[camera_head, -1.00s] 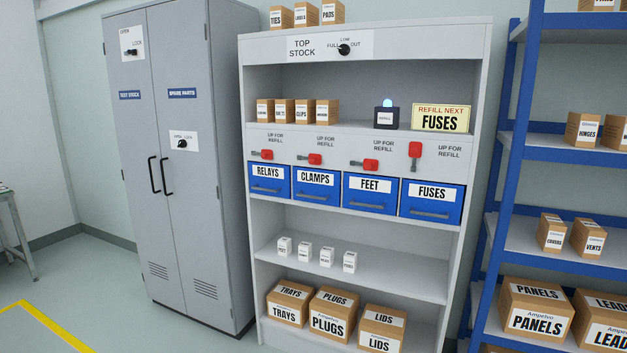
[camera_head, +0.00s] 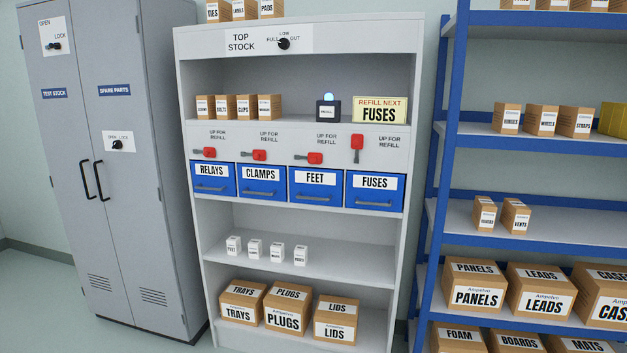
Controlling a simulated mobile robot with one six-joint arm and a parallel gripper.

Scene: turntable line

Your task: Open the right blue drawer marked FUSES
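The blue drawer marked FUSES (camera_head: 374,191) is the rightmost in a row of blue drawers in the white shelf unit. It looks closed, flush with its neighbours, with a grey bar handle (camera_head: 374,204) low on its front. Above it a red lever (camera_head: 357,149) stands upright beside an "UP FOR REFILL" label. The red levers over the RELAYS, CLAMPS and FEET drawers lie sideways. A yellow sign (camera_head: 380,110) above reads "REFILL NEXT FUSES". My gripper is not in view.
A grey locker (camera_head: 110,170) stands left of the unit. A blue rack (camera_head: 440,190) with cartons stands close on the right. The FEET drawer (camera_head: 315,188) adjoins the FUSES drawer. A small box with a lit blue lamp (camera_head: 328,108) sits on the shelf above.

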